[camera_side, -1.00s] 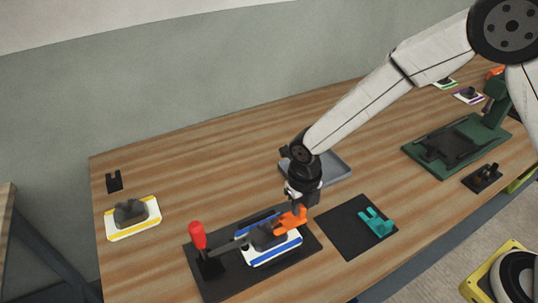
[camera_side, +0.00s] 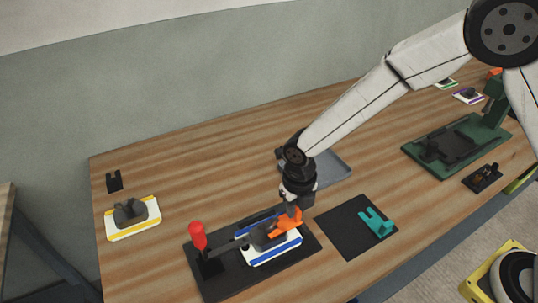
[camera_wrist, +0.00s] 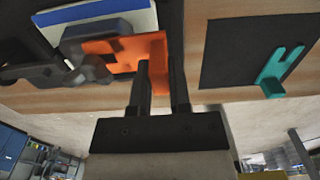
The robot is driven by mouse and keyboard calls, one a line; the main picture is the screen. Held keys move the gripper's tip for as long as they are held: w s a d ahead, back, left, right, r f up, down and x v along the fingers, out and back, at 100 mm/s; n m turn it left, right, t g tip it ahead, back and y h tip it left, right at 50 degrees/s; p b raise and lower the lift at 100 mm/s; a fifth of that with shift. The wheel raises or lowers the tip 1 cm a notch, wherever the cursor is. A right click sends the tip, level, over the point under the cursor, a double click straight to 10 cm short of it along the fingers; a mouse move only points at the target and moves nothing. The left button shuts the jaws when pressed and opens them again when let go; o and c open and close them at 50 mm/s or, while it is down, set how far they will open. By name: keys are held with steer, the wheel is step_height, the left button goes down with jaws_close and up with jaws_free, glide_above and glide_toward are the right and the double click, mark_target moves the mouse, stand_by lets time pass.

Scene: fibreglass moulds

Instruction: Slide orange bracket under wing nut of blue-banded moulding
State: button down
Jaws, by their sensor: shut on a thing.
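The blue-banded moulding (camera_side: 262,256) lies on a black base plate, with a dark part on top; it also shows in the wrist view (camera_wrist: 98,13). The orange bracket (camera_side: 285,224) lies over its right end, its fork pointing left at the dark part. In the wrist view the bracket (camera_wrist: 125,52) has its prongs against or beside the dark part; I cannot tell how far under it they reach. My gripper (camera_side: 294,209) is shut on the bracket's upright right end, and its fingers (camera_wrist: 162,85) stand either side of it. The wing nut is not clearly distinguishable.
A red-handled clamp (camera_side: 198,237) stands at the left of the base plate (camera_side: 215,287), its arm reaching over the moulding. A teal bracket (camera_side: 376,222) lies on a black mat (camera_side: 345,232) to the right. A grey tray (camera_side: 335,168) is behind my gripper. A yellow-banded moulding (camera_side: 133,218) sits far left.

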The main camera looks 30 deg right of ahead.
steer(key=shift+a, duration=0.95)
stand_by(1.1)
steer(key=shift+f, duration=0.1)
stand_by(0.6)
steer(key=shift+c, duration=2.4)
jaws_free()
steer(key=shift+a+r, duration=0.1)
steer(key=shift+r, duration=0.8)
step_height(320, 180, up, 6)
steer(key=shift+d, duration=0.2)
